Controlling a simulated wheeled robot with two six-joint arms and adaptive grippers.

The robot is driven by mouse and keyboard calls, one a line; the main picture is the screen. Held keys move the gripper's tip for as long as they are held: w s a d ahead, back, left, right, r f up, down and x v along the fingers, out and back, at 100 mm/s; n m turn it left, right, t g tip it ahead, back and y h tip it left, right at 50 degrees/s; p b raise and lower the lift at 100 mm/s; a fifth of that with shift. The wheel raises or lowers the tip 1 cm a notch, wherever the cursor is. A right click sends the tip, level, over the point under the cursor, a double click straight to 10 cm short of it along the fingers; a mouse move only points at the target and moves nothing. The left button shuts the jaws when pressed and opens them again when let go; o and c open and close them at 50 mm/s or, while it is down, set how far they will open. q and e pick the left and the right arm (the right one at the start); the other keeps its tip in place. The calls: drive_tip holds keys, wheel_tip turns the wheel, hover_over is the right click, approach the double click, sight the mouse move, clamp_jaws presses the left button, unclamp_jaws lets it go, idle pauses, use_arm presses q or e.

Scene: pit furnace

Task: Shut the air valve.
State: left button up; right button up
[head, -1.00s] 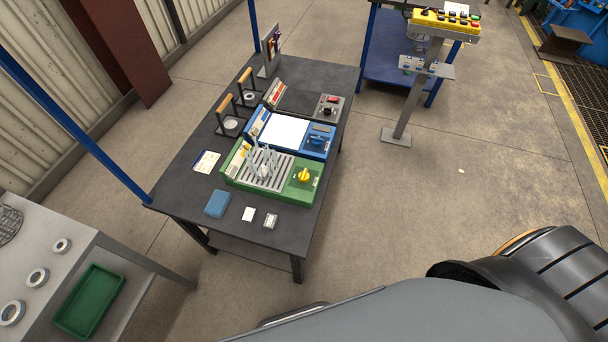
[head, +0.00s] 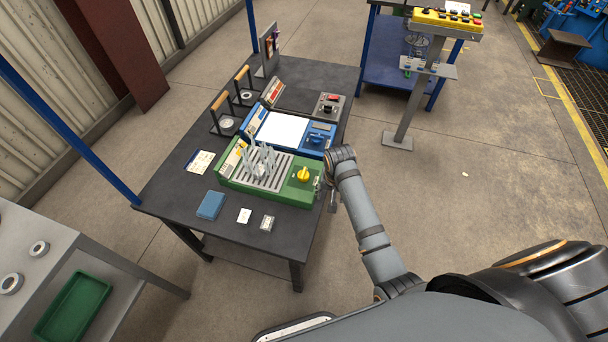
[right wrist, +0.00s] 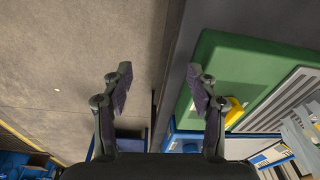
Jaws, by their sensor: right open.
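A yellow valve knob (head: 302,174) stands on the right end of the green unit (head: 238,189) on the dark table. A blue knob (head: 316,140) is on the blue unit behind it. No readable label shows which one is the air valve. My right gripper (head: 327,190) is at the table's right edge, just right of the green unit. In the right wrist view my gripper (right wrist: 158,82) is open with nothing between its fingers. The yellow knob (right wrist: 234,110) shows there beyond the right finger, which partly hides it. My left gripper is not in view.
The dark table (head: 175,207) also holds a grey box with a red switch (head: 332,103), a blue block (head: 211,205) and small cards. A yellow button panel (head: 446,20) stands on a post at the back.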

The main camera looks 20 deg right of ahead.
sight(304, 171)
drive_tip(key=w+r, duration=0.1)
drive_tip(key=w, duration=0.1)
drive_tip(key=w+a+r+m, duration=0.1)
drive_tip(key=w+r, duration=0.1)
drive_tip(key=w+a+r+m, duration=0.1)
drive_tip(key=w, duration=0.1)
drive_tip(key=shift+a+r+g, duration=0.2)
drive_tip(key=shift+a+g, duration=0.05)
drive_tip(key=shift+g, duration=0.05)
drive_tip(key=w+a+r, duration=0.1)
drive_tip(key=r, duration=0.1)
drive_tip(key=w+a+r+m, duration=0.1)
drive_tip(key=w+r, duration=0.1)
drive_tip(key=w+a+r+m+g, duration=0.1)
drive_tip(key=r, duration=0.1)
drive_tip(key=shift+w+r, duration=0.15)
drive_tip(key=shift+w, duration=0.2)
wheel_tip(304, 171, down, 10)
drive_tip(key=shift+w+r, duration=0.1)
drive_tip(key=shift+c, duration=0.4)
